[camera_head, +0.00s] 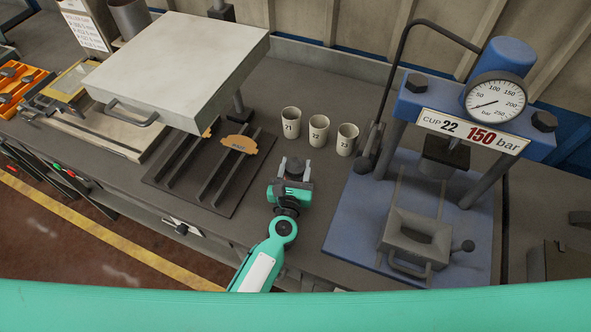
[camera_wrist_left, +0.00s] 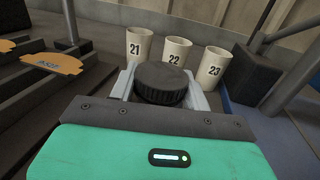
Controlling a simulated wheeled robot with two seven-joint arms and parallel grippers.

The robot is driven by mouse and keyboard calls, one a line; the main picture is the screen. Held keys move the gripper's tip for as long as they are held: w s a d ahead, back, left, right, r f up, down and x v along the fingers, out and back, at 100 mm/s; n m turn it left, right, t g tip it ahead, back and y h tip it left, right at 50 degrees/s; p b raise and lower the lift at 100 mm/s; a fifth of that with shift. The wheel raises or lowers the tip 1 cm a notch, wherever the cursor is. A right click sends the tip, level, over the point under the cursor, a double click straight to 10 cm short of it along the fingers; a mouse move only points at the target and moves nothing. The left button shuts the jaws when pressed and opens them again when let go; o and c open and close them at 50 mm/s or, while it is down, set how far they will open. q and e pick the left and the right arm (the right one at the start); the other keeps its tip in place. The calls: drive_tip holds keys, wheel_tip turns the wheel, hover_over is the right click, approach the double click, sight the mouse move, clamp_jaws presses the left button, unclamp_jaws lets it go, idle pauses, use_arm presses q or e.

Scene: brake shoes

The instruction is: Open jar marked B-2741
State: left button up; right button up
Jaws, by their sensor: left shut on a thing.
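My left gripper (camera_head: 292,172) is over the bench, in front of the row of cups. In the left wrist view its pale fingers (camera_wrist_left: 165,86) are shut on a black ridged round lid (camera_wrist_left: 161,83), one finger on each side. The lid also shows in the head view as a small dark shape (camera_head: 295,166) between the fingers. The jar body under it is hidden by the gripper, and no mark B-2741 can be read. I cannot tell whether the lid is loose. My right gripper is in neither view.
Numbered cups 21 (camera_head: 291,122), 22 (camera_head: 318,130) and 23 (camera_head: 347,139) stand close behind the lid. A blue press (camera_head: 410,232) with a gauge and a "CUP 22 150 bar" sign (camera_head: 472,130) is right. A dark rack (camera_head: 210,185) and a large grey lid plate (camera_head: 180,65) are left.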

use_arm(q)
wheel_tip(320, 180, up, 10)
drive_tip(key=p, duration=0.8)
drive_tip(key=o, duration=0.4)
drive_tip(key=c, duration=0.5)
drive_tip(key=shift+a+f, duration=0.1)
drive_tip(key=shift+a, duration=0.25)
drive_tip(key=s+a+r+y+b, duration=0.1)
drive_tip(key=s+a+b, duration=0.1)
drive_tip(key=a, duration=0.4)
drive_tip(key=s+a+r+n+y+b, duration=0.1)
drive_tip(key=s+a+b, duration=0.2)
drive_tip(key=s+a, duration=0.2)
drive_tip(key=s+a+r+n+y+b, duration=0.1)
drive_tip(key=s+a+b, duration=0.2)
drive_tip(key=a, duration=0.6)
drive_tip(key=shift+s+a+r, duration=0.2)
drive_tip(key=shift+a+r, duration=0.05)
drive_tip(key=shift+r, duration=0.1)
